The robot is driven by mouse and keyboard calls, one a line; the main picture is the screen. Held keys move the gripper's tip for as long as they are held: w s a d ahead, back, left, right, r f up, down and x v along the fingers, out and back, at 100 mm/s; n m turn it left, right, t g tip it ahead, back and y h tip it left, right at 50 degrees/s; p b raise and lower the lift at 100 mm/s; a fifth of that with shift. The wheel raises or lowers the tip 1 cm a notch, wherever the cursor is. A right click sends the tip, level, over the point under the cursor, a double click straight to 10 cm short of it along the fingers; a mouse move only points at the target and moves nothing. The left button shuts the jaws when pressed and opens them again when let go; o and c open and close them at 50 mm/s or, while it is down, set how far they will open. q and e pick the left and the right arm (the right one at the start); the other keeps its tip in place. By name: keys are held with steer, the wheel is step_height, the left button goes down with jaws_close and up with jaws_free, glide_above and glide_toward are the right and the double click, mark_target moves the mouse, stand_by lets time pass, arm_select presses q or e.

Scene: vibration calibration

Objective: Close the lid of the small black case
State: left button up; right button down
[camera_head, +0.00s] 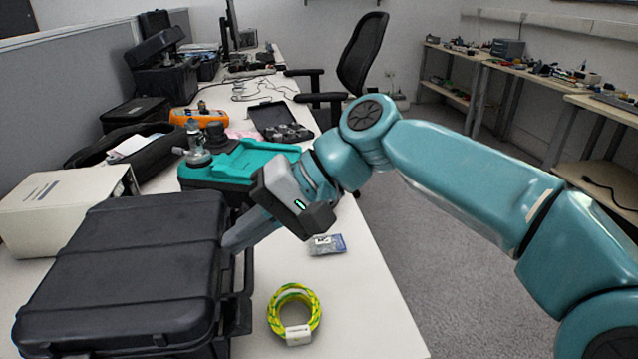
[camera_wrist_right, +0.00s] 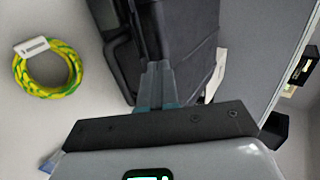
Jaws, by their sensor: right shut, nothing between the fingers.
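A black case with a ribbed lid (camera_head: 140,245) lies at the near left of the table; it also shows in the right wrist view (camera_wrist_right: 190,35). Its lid is down over the base, but I cannot tell if it is fully shut. A smaller black case (camera_head: 284,131) farther back stands open, its lid (camera_head: 268,113) tipped back and parts inside. My right gripper (camera_head: 232,240) is shut and empty at the near case's right edge; its fingertips also show in the right wrist view (camera_wrist_right: 157,75). I cannot tell if they touch. My left gripper is out of view.
A green-yellow cable coil (camera_head: 294,312) and a small packet (camera_head: 327,244) lie on the white table (camera_head: 365,310). A teal device (camera_head: 235,160) stands behind the near case, and a white box (camera_head: 60,205) stands left. Free tabletop lies at the front right.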

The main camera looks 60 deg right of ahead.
steer(key=s+d+r, duration=0.3)
steer(key=s+d, duration=0.3)
steer(key=s, duration=0.1)
steer(key=shift+s, duration=0.15)
steer(key=shift+s, duration=0.1)
